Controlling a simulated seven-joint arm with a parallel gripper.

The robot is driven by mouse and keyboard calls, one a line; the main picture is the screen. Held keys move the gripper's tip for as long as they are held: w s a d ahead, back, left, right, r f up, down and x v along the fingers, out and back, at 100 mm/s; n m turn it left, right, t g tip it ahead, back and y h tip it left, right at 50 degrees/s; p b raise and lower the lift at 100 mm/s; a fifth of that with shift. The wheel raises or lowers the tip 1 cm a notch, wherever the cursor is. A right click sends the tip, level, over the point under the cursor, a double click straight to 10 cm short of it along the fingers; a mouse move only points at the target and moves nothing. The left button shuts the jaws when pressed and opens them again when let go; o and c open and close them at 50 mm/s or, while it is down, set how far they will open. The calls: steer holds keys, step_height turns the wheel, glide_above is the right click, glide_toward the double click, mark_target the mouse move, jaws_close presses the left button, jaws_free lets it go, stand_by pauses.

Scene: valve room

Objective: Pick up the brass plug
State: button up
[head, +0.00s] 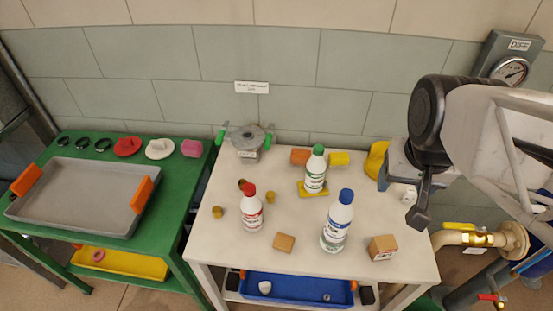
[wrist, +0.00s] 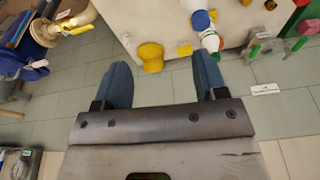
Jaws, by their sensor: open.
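Small brass-coloured pieces lie on the white table's left part in the head view. One is a brass piece (head: 217,212) near the left edge. A brass piece (head: 241,184) lies farther back, close to another brass-brown piece. I cannot tell which of them is the plug. My gripper (head: 418,205) hangs over the table's right end in the head view, well away from these pieces. In the wrist view its two blue fingers (wrist: 163,75) are spread apart with nothing between them.
The white table (head: 225,245) also bears a red-capped bottle (head: 251,208), a green-capped bottle (head: 315,170), a blue-capped bottle (head: 337,220) and wooden blocks (head: 284,243). A valve (head: 247,141) stands at its back left. A green table (head: 180,185) with a grey tray (head: 75,200) is left.

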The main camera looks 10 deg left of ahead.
steer(key=w+a+f+m, duration=0.4)
steer(key=w+a+f, duration=0.15)
steer(key=w, duration=0.35)
steer(key=m+g, duration=0.3)
steer(key=m, duration=0.6)
glide_above(269, 194)
steer(key=f, duration=2.2)
steer(key=shift+d+f, duration=0.15)
steer(key=shift+d, duration=0.25)
steer(key=shift+w+a+f, duration=0.1)
steer(key=shift+a+f, duration=0.3)
steer(key=shift+f, duration=0.1)
steer(key=shift+f, duration=0.15)
steer(key=shift+f, duration=1.15)
steer(key=shift+f, duration=0.1)
